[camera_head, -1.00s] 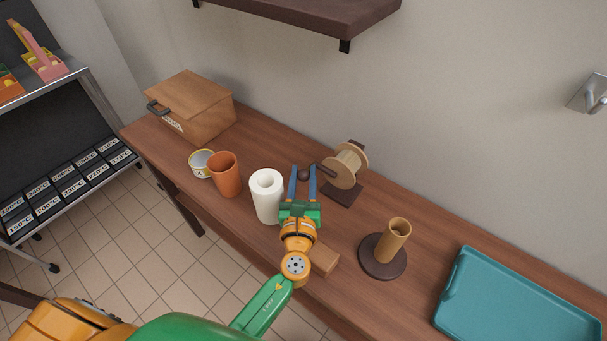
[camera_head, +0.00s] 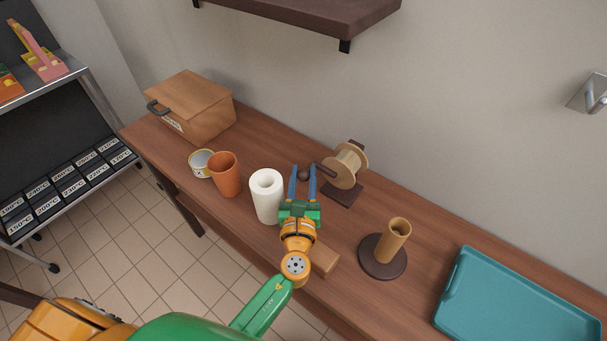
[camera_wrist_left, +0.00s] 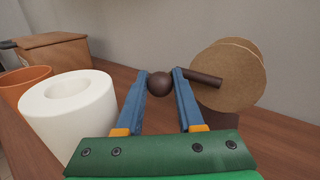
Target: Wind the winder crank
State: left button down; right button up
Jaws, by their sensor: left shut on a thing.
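The winder (camera_head: 346,166) is a wooden spool on a dark stand, standing on the wooden bench toward the back. Its dark crank arm reaches out from the left side of the spool and ends in a round dark knob (camera_head: 304,175). My left gripper (camera_head: 303,172) is shut on the knob, one blue finger on each side. In the left wrist view the knob (camera_wrist_left: 160,84) sits between the fingertips, and the crank arm (camera_wrist_left: 203,78) lies to its right in front of the spool disc (camera_wrist_left: 235,85). My right gripper is not in view.
A white paper roll (camera_head: 267,197) stands close to the left of my gripper, with an orange cup (camera_head: 225,176) and a can beyond. A small wooden block (camera_head: 324,260) lies beside my wrist. A brown holder (camera_head: 383,257) and teal tray (camera_head: 520,300) are to the right.

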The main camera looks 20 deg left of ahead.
pick_arm(q)
jog(key=n+g+p, duration=0.1)
jog(key=p, duration=0.2)
jog(key=shift+f+n+h, duration=0.1)
jog(key=shift+n+h, duration=0.2)
jog(key=shift+n, duration=0.1)
jog(key=shift+f+n+g+p, duration=0.3)
jog(key=shift+f+n+p, duration=0.05)
jog(key=shift+f+n, duration=0.05)
jog(key=shift+d+f, duration=0.1)
jog(key=shift+f, duration=0.3)
jog(key=c, duration=0.8)
grip_release()
jog(key=v, duration=0.7)
jog(key=shift+s, duration=0.1)
